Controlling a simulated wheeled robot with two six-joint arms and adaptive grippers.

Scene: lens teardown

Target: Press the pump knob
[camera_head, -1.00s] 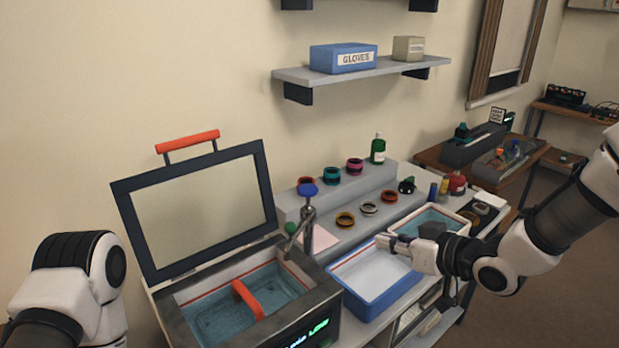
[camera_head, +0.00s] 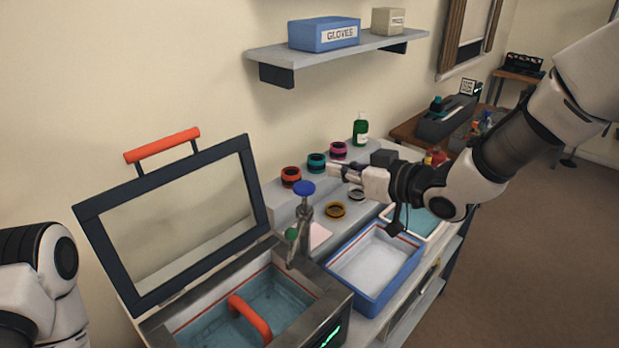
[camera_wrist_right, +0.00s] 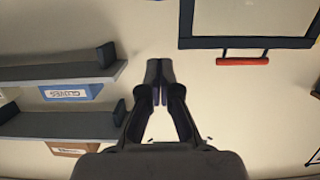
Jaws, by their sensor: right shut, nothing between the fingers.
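A round blue knob (camera_head: 304,188) tops a grey metal post (camera_head: 305,215) at the back corner of the open water bath. A smaller green knob (camera_head: 291,234) sits lower on the same fitting. Which of these is the pump knob, the frames do not label. My right gripper (camera_head: 331,172) is shut and empty, in the air, just right of and a little higher in the picture than the blue knob, with a gap between them. In the right wrist view its fingers (camera_wrist_right: 159,72) are together; neither knob shows there. My left arm shows at the left edge, its gripper out of frame.
The bath's raised lid (camera_head: 240,143) stands at left, with a red handle (camera_head: 162,146). Lens rings (camera_head: 291,176) and a green bottle (camera_head: 360,130) stand on the stepped rack. A blue tray (camera_head: 413,257) lies below my right forearm. A shelf (camera_head: 270,58) hangs above.

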